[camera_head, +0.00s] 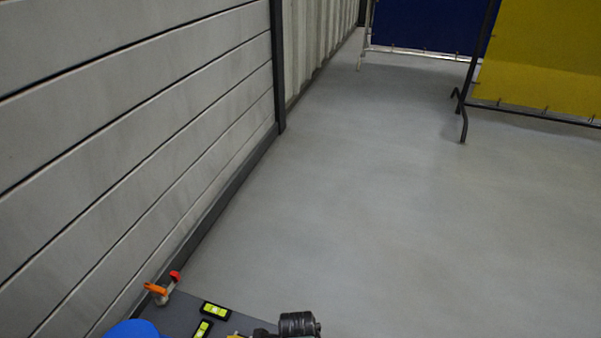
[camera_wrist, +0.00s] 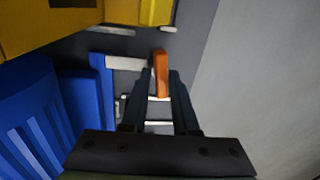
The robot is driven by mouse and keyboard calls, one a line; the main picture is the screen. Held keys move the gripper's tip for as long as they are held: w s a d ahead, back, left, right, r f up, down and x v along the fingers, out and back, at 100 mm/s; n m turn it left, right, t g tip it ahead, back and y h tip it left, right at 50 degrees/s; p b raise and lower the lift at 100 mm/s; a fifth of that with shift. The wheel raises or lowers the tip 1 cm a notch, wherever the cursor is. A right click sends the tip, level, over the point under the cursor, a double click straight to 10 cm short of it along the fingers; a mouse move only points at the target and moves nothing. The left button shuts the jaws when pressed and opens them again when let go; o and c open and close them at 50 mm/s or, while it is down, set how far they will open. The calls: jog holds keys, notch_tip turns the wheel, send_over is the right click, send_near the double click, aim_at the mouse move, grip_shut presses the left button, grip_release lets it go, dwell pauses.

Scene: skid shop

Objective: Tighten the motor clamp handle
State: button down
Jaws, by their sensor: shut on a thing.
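In the wrist view, an orange handle (camera_wrist: 161,73) lies between the tips of my gripper (camera_wrist: 160,77), which is shut on it. A pale bar runs left from the handle toward a blue bracket (camera_wrist: 101,78). The large blue ribbed body (camera_wrist: 36,120), which looks like the motor, is left of my gripper. The rest of the clamp is partly hidden by my fingers. In the head view, only the top of a blue object (camera_head: 133,330) shows at the bottom edge, and my gripper cannot be made out there.
In the head view, a clamp with an orange grip (camera_head: 155,289) and a red grip (camera_head: 175,276) stands at the dark surface's far corner, by the panelled wall (camera_head: 140,130). Two green-yellow levels (camera_head: 215,310) lie near it. Yellow parts (camera_wrist: 50,22) lie ahead in the wrist view. The floor at right is clear.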

jog(key=shift+w+d+r, duration=0.25)
jog(key=shift+w+d, duration=0.1)
jog(key=shift+w, duration=0.1)
jog(key=shift+m, duration=1.4)
jog(key=c, duration=0.7)
grip_release()
jog(key=shift+c, duration=0.2)
jog(key=shift+o, duration=0.5)
jog(key=shift+s+a+f, duration=0.1)
jog(key=shift+s+f, duration=0.05)
notch_tip(320, 180, up, 7)
jog(key=p, duration=0.7)
jog(key=shift+s+a, duration=0.1)
jog(key=shift+s, duration=0.05)
jog(key=shift+f, duration=0.1)
